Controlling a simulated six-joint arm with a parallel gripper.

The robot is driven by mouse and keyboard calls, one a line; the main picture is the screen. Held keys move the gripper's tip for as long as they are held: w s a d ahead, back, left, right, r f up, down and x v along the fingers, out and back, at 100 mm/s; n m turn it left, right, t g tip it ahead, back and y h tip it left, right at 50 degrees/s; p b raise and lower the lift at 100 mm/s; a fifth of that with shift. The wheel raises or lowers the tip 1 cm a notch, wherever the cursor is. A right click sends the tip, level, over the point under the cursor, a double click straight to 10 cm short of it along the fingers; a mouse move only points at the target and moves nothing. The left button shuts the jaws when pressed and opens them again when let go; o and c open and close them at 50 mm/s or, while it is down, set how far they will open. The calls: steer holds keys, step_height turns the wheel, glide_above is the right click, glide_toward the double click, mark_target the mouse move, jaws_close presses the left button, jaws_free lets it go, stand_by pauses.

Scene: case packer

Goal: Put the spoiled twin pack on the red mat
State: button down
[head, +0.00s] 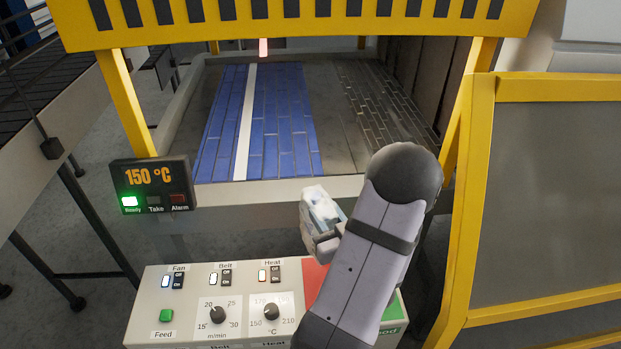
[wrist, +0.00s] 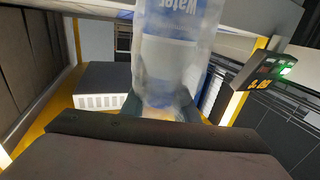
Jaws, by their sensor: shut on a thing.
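My gripper (head: 324,238) is shut on a whitish, film-wrapped pack (head: 319,204), which I take to be the twin pack. It holds the pack up in front of the machine opening, above the far edge of the control panel. In the wrist view the pack (wrist: 178,50) is cloudy and see-through, with a blue and white label, and rises from between the jaws (wrist: 160,112). The red mat (head: 312,274) lies below on the right part of the panel top, partly hidden by my arm. The pack is apart from the mat.
The control panel (head: 150,300) carries switches, dials and a green Feed button (head: 166,316). A green mat (head: 393,312) shows partly behind my arm. A blue belt (head: 285,130) runs under the yellow frame (head: 130,100). The display (head: 152,185) reads 150 °C with Ready lit green.

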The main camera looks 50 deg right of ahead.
mark_target(330, 228)
steer(key=shift+m+g+h, duration=0.4)
steer(key=shift+m+h, duration=0.1)
steer(key=shift+h, duration=0.2)
steer(key=shift+s+a+f+p, duration=0.35)
steer(key=shift+s+f, duration=0.4)
steer(key=shift+s, duration=0.1)
steer(key=shift+s+a+f+p, duration=0.3)
steer(key=shift+s+a+f, duration=0.05)
steer(key=shift+s+f, duration=0.45)
steer(key=shift+f+b, duration=2.5)
steer(key=shift+f, duration=1.35)
steer(key=shift+f+b, duration=0.6)
steer(key=shift+f, duration=0.05)
steer(key=c, duration=1.3)
jaws_free()
steer(key=shift+f, duration=0.1)
steer(key=shift+s, duration=0.1)
